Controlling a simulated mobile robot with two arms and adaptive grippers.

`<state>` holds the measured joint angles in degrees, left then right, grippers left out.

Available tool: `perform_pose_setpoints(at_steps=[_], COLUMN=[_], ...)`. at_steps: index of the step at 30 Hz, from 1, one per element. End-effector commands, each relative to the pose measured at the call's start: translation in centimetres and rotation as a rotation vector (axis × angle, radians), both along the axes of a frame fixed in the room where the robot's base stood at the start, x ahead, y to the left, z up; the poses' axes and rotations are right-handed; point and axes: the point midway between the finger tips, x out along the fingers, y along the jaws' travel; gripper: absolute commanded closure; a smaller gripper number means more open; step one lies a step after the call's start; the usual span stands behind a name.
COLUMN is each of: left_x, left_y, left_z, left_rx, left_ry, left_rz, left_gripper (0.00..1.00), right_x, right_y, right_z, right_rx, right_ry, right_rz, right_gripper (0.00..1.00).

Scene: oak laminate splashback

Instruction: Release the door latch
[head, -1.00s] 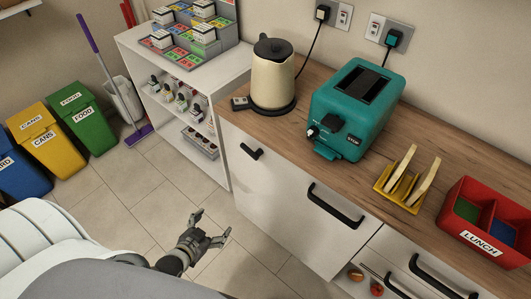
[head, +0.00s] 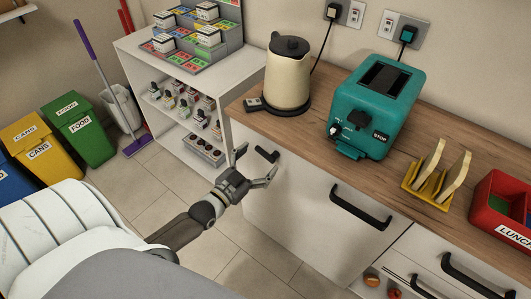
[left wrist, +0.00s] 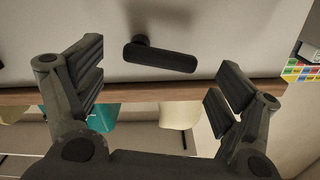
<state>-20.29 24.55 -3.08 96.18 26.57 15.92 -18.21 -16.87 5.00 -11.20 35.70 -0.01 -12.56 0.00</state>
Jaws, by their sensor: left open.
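The door latch (head: 266,154) is a short black lever handle near the upper left of the white cabinet door (head: 300,195), below the wooden worktop. In the left wrist view the latch (left wrist: 160,55) shows as a dark rounded lever, lying nearly level and slightly tilted, between the lines of the two fingers. My left gripper (head: 257,162) is open and empty, its fingertips close to the latch. I cannot tell whether a finger touches it; none is closed on it. My right gripper is not in view.
A long black handle (head: 361,207) sits on the same white front, to the right. A white shelf unit (head: 160,85) with small goods stands left of the cabinet. A kettle (head: 288,80) and a teal toaster (head: 376,100) stand on the worktop (head: 310,125).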

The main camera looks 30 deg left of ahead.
Motion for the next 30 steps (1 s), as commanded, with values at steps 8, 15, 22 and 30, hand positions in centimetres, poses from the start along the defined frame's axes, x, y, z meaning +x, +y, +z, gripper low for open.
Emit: perform_pose_setpoints(at_steps=[8, 15, 22, 30], left_x=[3.2, 3.7, 3.7, 3.7], left_y=[-0.2, -0.3, -0.3, -0.3], left_z=[0.0, 0.0, 0.0, 0.0], left_rx=[0.0, 0.0, 0.0, 0.0], left_ry=[0.0, 0.001, 0.001, 0.001], left_rz=[0.0, 0.0, 0.0, 0.0], left_gripper=[0.12, 0.12, 0.21, 0.55], right_x=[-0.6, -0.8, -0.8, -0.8], right_y=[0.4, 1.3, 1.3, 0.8], right_z=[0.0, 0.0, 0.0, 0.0], right_rx=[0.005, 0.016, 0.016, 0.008], right_ry=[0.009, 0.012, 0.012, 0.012], right_rz=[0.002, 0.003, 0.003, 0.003], right_gripper=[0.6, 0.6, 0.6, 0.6])
